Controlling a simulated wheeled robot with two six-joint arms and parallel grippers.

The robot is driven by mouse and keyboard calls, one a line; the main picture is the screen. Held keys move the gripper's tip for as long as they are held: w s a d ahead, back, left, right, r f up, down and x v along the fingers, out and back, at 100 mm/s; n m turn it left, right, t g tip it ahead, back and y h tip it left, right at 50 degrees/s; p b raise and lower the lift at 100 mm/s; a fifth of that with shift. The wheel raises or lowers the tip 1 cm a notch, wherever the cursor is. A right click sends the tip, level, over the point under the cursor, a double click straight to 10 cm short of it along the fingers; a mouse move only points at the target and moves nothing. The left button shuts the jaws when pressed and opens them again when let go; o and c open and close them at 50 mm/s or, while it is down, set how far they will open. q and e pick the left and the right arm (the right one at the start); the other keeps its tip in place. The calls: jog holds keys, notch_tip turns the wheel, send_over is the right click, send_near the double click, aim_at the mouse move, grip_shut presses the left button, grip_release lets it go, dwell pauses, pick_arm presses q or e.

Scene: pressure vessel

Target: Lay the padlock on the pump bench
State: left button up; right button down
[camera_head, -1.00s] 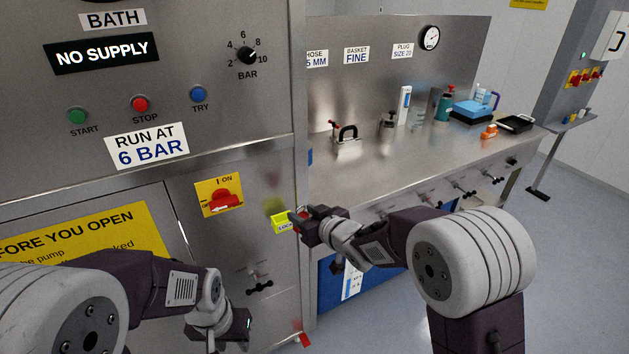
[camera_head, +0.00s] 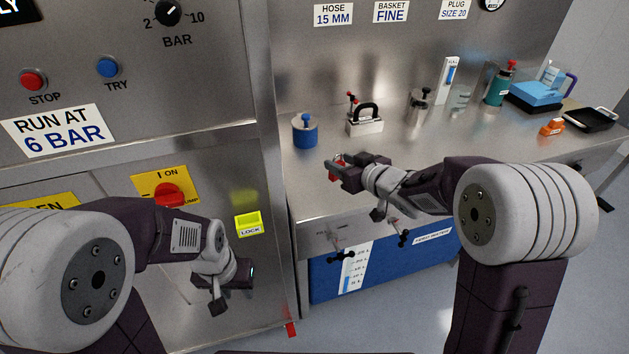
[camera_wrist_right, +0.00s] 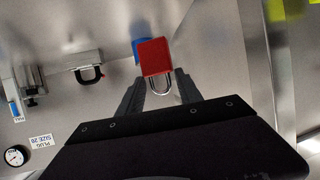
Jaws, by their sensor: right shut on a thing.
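The red padlock (camera_wrist_right: 154,57) is in my right gripper (camera_wrist_right: 160,95). In the right wrist view its red body points away from the gripper and its metal shackle lies between the two fingers. In the head view a bit of the red padlock (camera_head: 333,172) shows at the tip of my right gripper (camera_head: 338,175), above the front left part of the pump bench (camera_head: 310,195). I cannot tell whether the padlock touches the steel top. My left gripper (camera_head: 238,274) hangs low in front of the left cabinet; its fingers are too unclear to judge.
A blue pot (camera_head: 305,131) and a white block with a black handle (camera_head: 365,122) stand on the bench behind the right gripper. A yellow lock box (camera_head: 249,224) is on the cabinet face.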

jog(key=w+a+f, duration=0.2)
jog(key=f, duration=0.1)
jog(key=w+a+f+b, duration=0.1)
jog(key=w+a+f, duration=0.1)
jog(key=w+f, duration=0.1)
jog(key=w+a+f+b, duration=0.1)
jog(key=w+a+f, duration=0.1)
jog(key=f, duration=0.2)
jog(key=shift+w+a, duration=0.15)
jog(key=shift+a, duration=0.1)
jog(key=shift+w, duration=0.1)
jog(key=shift+f, duration=0.2)
jog(key=c, duration=0.8)
grip_release()
